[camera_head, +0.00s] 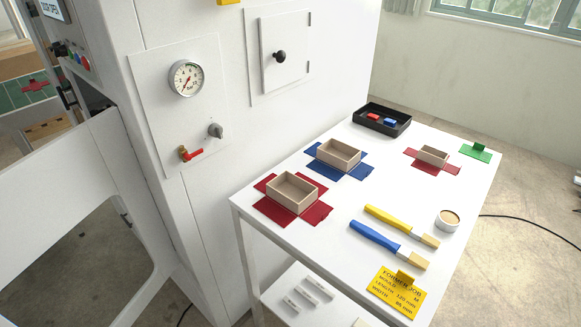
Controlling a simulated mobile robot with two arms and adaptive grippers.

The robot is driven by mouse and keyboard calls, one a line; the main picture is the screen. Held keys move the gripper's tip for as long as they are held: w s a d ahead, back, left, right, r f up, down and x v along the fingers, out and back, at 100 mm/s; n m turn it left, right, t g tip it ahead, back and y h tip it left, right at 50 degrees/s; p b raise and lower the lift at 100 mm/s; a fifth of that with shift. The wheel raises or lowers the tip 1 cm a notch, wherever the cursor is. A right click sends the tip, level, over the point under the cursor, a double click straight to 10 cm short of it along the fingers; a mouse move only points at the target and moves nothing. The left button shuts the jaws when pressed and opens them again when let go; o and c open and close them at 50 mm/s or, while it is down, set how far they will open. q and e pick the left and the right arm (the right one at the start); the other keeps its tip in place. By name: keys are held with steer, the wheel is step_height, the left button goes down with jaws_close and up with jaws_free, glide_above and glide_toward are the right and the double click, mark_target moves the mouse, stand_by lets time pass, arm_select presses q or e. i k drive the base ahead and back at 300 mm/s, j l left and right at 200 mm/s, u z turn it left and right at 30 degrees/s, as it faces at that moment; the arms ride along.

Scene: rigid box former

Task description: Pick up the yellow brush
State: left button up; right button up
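The yellow brush (391,222) lies flat on the white table (331,234), with its yellow handle toward the left and its pale bristle end toward the lower right. A blue brush (379,240) lies beside it, nearer the front edge and roughly parallel, with a small gap between them. Neither of my grippers shows in the head view.
A small glue-like pot (447,220) stands right of the yellow brush. Boxes on red (281,211) and blue (324,155) sheets lie behind. A black tray (382,119) is at the back. A white machine borders the table's left.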

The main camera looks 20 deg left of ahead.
mark_target(416, 234)
steer(key=u, duration=1.1)
steer(key=i+j, duration=0.15)
steer(key=j, duration=0.15)
steer(key=i+j, duration=0.1)
steer(key=j, duration=0.25)
steer(key=i+j, duration=0.15)
steer(key=j, duration=0.15)
steer(key=i+j+u, duration=0.1)
steer(key=j, duration=0.25)
steer(key=z, duration=2.2)
steer(key=i+l+z, duration=0.3)
steer(key=i, duration=0.25)
